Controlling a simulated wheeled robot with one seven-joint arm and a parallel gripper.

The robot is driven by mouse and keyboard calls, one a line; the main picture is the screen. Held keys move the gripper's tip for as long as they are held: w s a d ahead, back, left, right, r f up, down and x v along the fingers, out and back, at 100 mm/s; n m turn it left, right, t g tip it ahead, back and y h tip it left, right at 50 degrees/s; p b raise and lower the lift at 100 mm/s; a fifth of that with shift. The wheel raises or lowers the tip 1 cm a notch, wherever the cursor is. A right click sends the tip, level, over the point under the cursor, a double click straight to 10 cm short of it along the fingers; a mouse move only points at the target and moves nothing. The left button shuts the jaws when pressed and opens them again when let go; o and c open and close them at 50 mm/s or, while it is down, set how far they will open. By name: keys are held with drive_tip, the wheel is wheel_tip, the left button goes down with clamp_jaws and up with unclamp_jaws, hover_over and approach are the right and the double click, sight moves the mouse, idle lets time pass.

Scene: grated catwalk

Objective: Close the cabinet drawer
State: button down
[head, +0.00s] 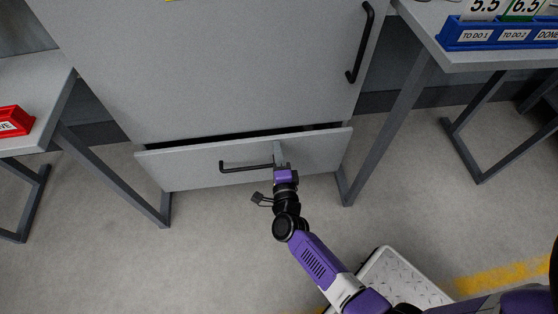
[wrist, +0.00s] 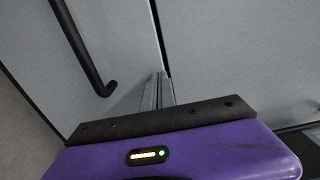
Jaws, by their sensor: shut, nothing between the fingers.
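The grey cabinet (head: 210,70) has a drawer (head: 195,167) at its bottom. In the head view the drawer stands partly pulled out, with a dark gap along its top edge. A black bar handle (head: 240,167) is on the drawer front. My gripper (head: 279,150) is shut and empty, with its fingertips at the drawer front just right of the handle. In the wrist view the gripper fingers (wrist: 158,90) are together against or very near a grey panel, and a black handle (wrist: 85,50) is to their left. I cannot tell whether the fingertips touch.
A vertical black handle (head: 360,45) is on the cabinet door above. A table with a red tray (head: 14,122) stands at left, and one with a blue card holder (head: 497,36) at right. Table legs flank the drawer. Open floor (head: 190,260) lies in front.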

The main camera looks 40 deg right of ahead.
sight(275, 137)
drive_tip(key=shift+w+d, duration=0.15)
drive_tip(key=b+x, duration=0.1)
drive_tip(key=x, duration=0.3)
drive_tip(key=shift+w, duration=0.1)
drive_tip(key=shift+w+d+r, duration=0.15)
drive_tip(key=shift+w, duration=0.05)
idle(0.3)
